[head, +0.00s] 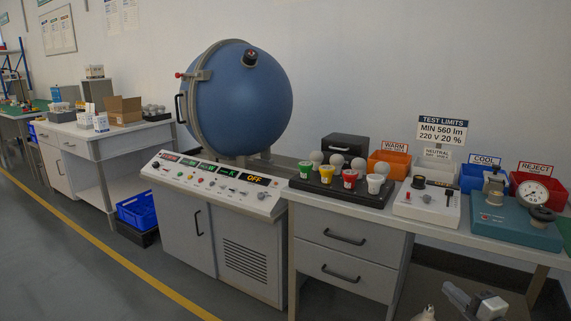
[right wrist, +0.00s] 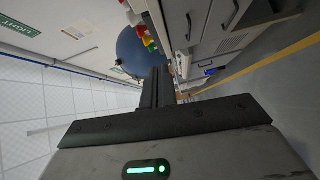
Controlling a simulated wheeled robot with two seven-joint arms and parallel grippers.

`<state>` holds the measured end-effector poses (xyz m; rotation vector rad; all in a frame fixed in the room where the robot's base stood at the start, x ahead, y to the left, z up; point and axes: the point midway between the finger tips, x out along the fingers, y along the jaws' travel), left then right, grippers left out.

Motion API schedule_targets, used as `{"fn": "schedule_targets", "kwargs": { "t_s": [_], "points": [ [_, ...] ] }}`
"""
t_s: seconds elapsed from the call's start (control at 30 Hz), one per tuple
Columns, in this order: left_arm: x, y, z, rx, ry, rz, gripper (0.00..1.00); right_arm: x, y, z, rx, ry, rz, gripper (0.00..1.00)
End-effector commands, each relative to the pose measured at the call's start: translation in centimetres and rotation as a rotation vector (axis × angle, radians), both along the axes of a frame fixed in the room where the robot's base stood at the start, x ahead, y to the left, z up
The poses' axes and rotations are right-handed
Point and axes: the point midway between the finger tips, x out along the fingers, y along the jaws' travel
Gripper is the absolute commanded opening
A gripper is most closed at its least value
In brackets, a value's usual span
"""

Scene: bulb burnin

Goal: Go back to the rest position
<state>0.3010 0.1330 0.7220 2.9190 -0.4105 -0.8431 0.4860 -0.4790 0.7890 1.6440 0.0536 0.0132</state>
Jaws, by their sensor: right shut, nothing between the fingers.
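My right gripper (head: 452,291) shows low at the right of the head view, in front of the bench and below its top. In the right wrist view its two dark fingers (right wrist: 158,82) lie together, shut, with nothing between them. It touches nothing that I can see. A small pale part (head: 425,314) shows at the bottom edge of the head view, beside the right gripper; I cannot tell what it is. My left gripper does not show clearly in either view.
The bench (head: 289,192) carries a black tray (head: 330,192) of bulbs and coloured cups, bins and a teal gauge unit (head: 512,222). A blue sphere (head: 240,98) stands over a control panel (head: 215,184) reading OFF. A blue crate (head: 137,211) sits left. The front-left floor is clear.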

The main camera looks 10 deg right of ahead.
Motion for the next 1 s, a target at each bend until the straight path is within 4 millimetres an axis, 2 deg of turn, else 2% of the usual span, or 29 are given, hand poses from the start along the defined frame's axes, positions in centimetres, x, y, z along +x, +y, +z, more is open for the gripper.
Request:
{"fn": "schedule_targets", "kwargs": {
  "t_s": [0.37,0.47,0.57,0.63,0.7,0.8,0.9,1.0],
  "points": [
    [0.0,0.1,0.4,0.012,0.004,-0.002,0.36,-3.1,8.3,-4.9,0.321,0.149,-0.012,0.0],
    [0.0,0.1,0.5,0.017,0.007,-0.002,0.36,-4.7,11.7,-6.3,0.45,0.21,-0.025,0.0],
    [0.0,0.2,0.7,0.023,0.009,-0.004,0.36,-7.2,16.3,-7.7,0.63,0.296,-0.05,0.0],
    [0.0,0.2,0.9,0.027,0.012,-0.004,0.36,-9.4,20.0,-8.3,0.783,0.37,-0.079,0.0],
    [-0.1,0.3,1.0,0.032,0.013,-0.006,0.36,-11.6,23.6,-8.4,0.939,0.444,-0.114,0.0],
    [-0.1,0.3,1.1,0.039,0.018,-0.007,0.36,-14.5,28.0,-7.8,1.14,0.539,-0.17,0.0],
    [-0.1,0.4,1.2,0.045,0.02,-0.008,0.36,-16.7,31.3,-6.8,1.3,0.614,-0.221,0.0],
    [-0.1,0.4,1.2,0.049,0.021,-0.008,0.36,-18.0,33.1,-6.0,1.402,0.661,-0.257,0.0]
  ]
}}
